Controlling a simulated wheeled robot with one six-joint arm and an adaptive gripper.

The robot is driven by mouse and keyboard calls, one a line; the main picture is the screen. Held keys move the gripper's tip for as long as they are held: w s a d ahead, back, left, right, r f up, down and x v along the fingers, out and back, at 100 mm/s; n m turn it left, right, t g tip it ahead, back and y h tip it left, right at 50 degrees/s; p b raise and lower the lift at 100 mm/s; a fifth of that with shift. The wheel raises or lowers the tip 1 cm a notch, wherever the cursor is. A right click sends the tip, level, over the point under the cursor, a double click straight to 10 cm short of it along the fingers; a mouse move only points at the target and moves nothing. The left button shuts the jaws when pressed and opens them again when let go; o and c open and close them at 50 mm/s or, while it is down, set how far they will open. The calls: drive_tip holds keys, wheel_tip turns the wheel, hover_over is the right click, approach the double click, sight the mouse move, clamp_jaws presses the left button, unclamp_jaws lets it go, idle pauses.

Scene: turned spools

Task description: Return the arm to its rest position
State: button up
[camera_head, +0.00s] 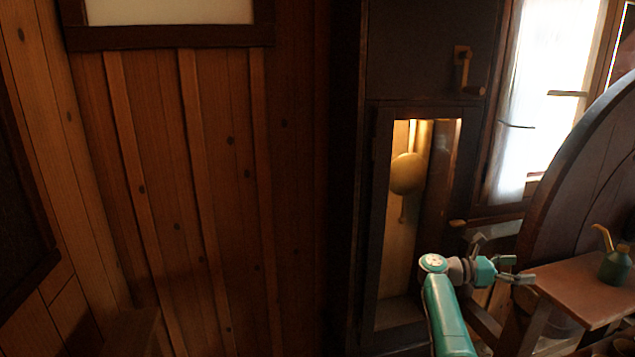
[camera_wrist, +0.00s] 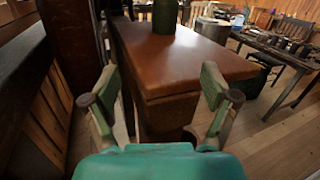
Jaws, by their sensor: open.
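My gripper (camera_head: 514,270) is at the end of my teal arm, at the lower right of the head view. It points right, beside the near left corner of a small wooden shelf table. In the wrist view my gripper (camera_wrist: 160,108) shows two spread fingers with nothing between them. The wooden table (camera_wrist: 185,65) lies ahead of the fingers in that view. Whether a finger touches its edge I cannot tell.
A green oil can (camera_head: 614,266) stands on the wooden table (camera_head: 575,290); its lower part shows in the wrist view (camera_wrist: 165,17). A tall dark clock case with a brass pendulum (camera_head: 407,174) stands behind my arm. A large curved wooden piece (camera_head: 575,170) rises behind the table. A workbench (camera_wrist: 262,42) stands farther right.

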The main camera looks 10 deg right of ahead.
drive_tip(key=s+a+f+n+t+h, duration=0.2)
drive_tip(key=s+a+f+n+t, duration=0.4)
drive_tip(key=a+f+n+t, duration=0.3)
drive_tip(key=s+a+f+n+t+h, duration=0.1)
drive_tip(key=s+a+f+n+t, duration=0.6)
drive_tip(key=f+n, duration=0.3)
drive_tip(key=s+a+f+n+t+y, duration=0.4)
drive_tip(key=s+a+n+t+y, duration=0.55)
drive_tip(key=s+a+n, duration=0.65)
drive_tip(key=s+a+r+n+g+y, duration=0.1)
drive_tip(key=s+a+r+n+y, duration=0.1)
drive_tip(key=s+a+n+y, duration=0.2)
drive_tip(key=s+a+r+n+g+y, duration=0.2)
drive_tip(key=s+a+r+n+y, duration=0.1)
drive_tip(key=s+n, duration=0.7)
drive_tip(key=s+a+r+n+g+y, duration=0.2)
drive_tip(key=s+a+n+y, duration=0.2)
drive_tip(key=s+n, duration=0.3)
drive_tip(key=shift+s+a+r+y, duration=0.4)
drive_tip(key=shift+s+a, duration=0.3)
drive_tip(key=shift+s, duration=1.7)
